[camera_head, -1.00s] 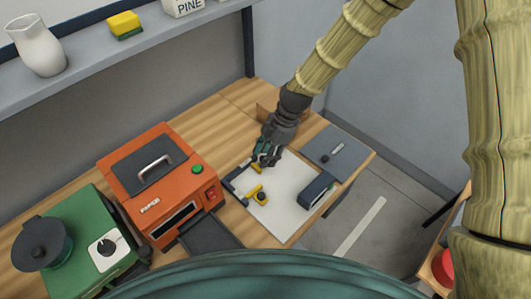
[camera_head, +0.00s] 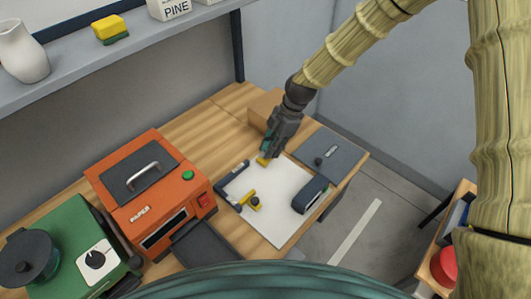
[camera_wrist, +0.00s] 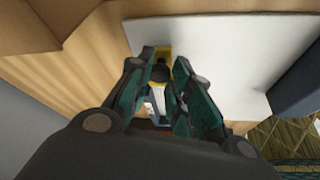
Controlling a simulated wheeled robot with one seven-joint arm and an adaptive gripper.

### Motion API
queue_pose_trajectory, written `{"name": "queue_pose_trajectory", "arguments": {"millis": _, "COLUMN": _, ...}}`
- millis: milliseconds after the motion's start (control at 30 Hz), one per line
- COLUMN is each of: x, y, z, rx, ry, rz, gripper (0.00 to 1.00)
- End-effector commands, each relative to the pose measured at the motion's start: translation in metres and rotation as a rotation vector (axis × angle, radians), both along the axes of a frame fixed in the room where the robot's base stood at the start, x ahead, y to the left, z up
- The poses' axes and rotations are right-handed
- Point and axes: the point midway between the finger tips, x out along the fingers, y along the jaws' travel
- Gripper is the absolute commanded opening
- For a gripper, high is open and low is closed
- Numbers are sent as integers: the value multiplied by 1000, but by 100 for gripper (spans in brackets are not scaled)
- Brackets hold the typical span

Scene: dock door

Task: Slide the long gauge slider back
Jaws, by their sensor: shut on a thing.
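A white board (camera_head: 278,215) lies on the wooden bench, with a dark L-shaped gauge frame (camera_head: 229,188) at its left edge. My gripper (camera_head: 268,153) is at the board's far corner, pointing down, its fingers closed around the dark knob (camera_wrist: 160,72) of a yellow gauge slider (camera_head: 263,161). This slider also shows between the fingers in the wrist view (camera_wrist: 162,52); much of it is hidden. A second yellow slider (camera_head: 247,196) with a dark knob sits nearer me on the board, apart from my gripper.
A dark stapler-like block (camera_head: 311,194) stands on the board's right side. A grey plate (camera_head: 330,152) lies beyond it. A cardboard box (camera_head: 263,108) is close behind my gripper. An orange machine (camera_head: 150,185) and a green machine (camera_head: 75,245) stand to the left.

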Motion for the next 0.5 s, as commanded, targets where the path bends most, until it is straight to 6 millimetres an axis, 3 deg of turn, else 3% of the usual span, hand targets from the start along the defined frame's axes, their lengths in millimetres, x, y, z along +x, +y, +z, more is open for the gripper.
{"name": "queue_pose_trajectory", "arguments": {"millis": 267, "x": 4, "y": -2, "z": 2, "rx": 0, "ry": -7, "rz": -4, "gripper": 0}}
{"name": "queue_pose_trajectory", "arguments": {"millis": 300, "x": 4, "y": -2, "z": 2, "rx": 0, "ry": -8, "rz": -4, "gripper": 24}}
{"name": "queue_pose_trajectory", "arguments": {"millis": 400, "x": 4, "y": -2, "z": 2, "rx": 0, "ry": -7, "rz": -4, "gripper": 42}}
{"name": "queue_pose_trajectory", "arguments": {"millis": 500, "x": 3, "y": -1, "z": 2, "rx": 0, "ry": -6, "rz": -2, "gripper": 44}}
